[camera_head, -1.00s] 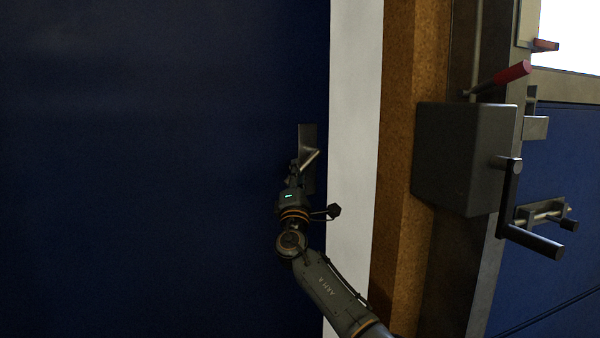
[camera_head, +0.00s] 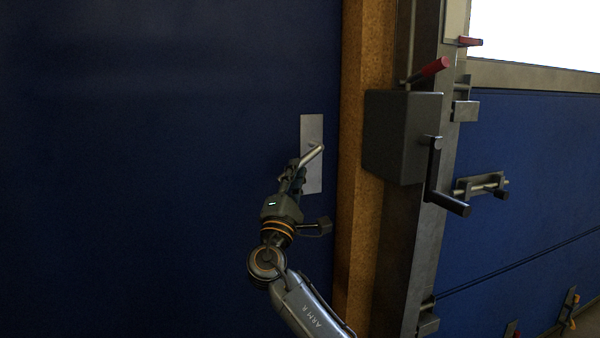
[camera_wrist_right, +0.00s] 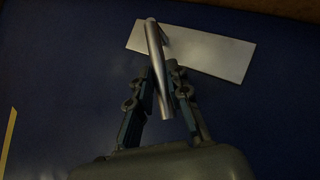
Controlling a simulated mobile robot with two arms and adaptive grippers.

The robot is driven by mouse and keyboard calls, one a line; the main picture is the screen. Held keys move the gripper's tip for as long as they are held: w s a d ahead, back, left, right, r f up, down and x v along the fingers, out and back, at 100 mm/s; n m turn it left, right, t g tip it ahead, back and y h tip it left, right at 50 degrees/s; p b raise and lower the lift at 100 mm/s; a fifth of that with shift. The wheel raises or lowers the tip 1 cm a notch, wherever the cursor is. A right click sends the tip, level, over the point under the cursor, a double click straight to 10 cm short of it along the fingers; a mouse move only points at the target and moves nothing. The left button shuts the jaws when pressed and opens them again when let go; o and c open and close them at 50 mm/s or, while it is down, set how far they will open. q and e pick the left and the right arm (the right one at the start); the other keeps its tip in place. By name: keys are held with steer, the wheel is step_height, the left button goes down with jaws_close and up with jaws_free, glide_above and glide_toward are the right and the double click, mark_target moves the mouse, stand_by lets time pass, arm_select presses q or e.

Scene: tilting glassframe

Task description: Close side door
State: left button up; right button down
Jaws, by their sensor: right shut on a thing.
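The side door (camera_head: 160,150) is a large dark blue panel that fills the left of the head view. Its right edge lies against the brown wooden post, with no white gap showing between them. A silver lever handle (camera_head: 314,154) sits on a pale metal plate (camera_head: 313,128) near that edge. My right gripper (camera_head: 300,164) is at the lever. In the right wrist view, the fingers of my right gripper (camera_wrist_right: 168,88) are on both sides of the lever (camera_wrist_right: 157,55), shut on it. The plate (camera_wrist_right: 215,53) lies behind it. My left gripper is not in view.
A brown wooden post (camera_head: 362,130) stands right of the door. A dark grey box (camera_head: 400,135) with a crank (camera_head: 437,180) and a red-handled lever (camera_head: 430,71) juts out beside it. A blue sectional panel (camera_head: 530,150) with a bright window is at the right.

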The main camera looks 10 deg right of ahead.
steer(key=c, duration=1.4)
jaws_free()
steer(key=shift+s+r, duration=0.25)
steer(key=shift+o, duration=0.6)
steer(key=shift+s+d+r, duration=0.1)
steer(key=shift+s, duration=0.1)
steer(key=shift+w, duration=0.2)
steer(key=v, duration=1.2)
